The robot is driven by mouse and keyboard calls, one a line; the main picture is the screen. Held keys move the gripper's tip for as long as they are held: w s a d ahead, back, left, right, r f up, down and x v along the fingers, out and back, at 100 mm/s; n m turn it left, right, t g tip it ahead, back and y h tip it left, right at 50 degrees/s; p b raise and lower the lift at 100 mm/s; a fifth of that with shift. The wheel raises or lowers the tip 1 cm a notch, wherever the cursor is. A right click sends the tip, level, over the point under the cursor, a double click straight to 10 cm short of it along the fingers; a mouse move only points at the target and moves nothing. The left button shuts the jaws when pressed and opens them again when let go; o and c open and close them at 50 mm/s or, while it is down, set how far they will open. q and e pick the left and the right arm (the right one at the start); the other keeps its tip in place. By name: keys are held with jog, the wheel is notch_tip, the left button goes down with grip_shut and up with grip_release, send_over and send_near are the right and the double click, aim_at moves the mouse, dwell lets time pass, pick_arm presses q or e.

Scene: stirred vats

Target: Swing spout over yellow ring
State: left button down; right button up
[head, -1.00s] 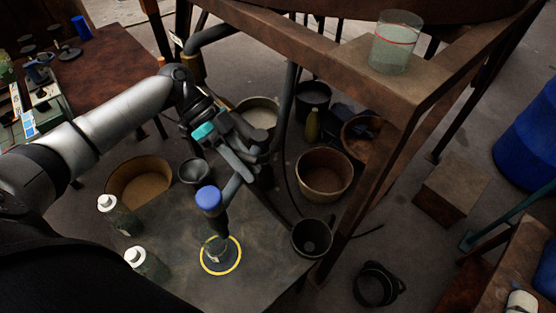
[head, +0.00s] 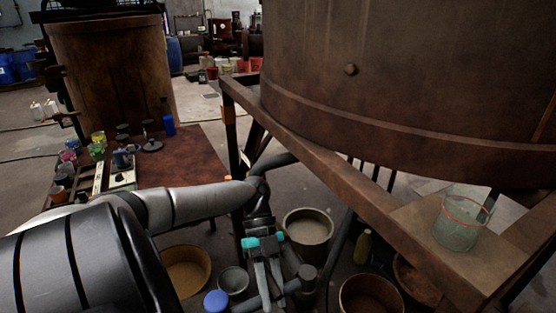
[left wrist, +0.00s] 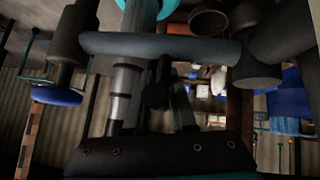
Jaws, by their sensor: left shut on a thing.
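The spout is a dark grey pipe (head: 294,287) low in the middle of the head view, with a blue knob (head: 216,300) at its left end. My left gripper (head: 269,290) is shut on this pipe, its fingers pointing down across it. In the left wrist view the pipe (left wrist: 205,49) runs across the top, and the blue knob (left wrist: 56,96) shows at the left. The yellow ring and the spout's lower outlet are outside the head view now. My right gripper is not in view.
A large brown vat (head: 410,80) stands on a rusty frame, with a glass beaker (head: 458,226) with a red line on its corner. Buckets (head: 308,232) stand on the floor behind the gripper. A brown table (head: 190,165) with jars lies to the left.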

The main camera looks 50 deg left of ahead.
pick_arm(q)
jog(key=shift+a, duration=0.1)
jog(key=c, duration=0.8)
grip_release()
jog(key=shift+o, duration=0.2)
jog(key=v, duration=1.5)
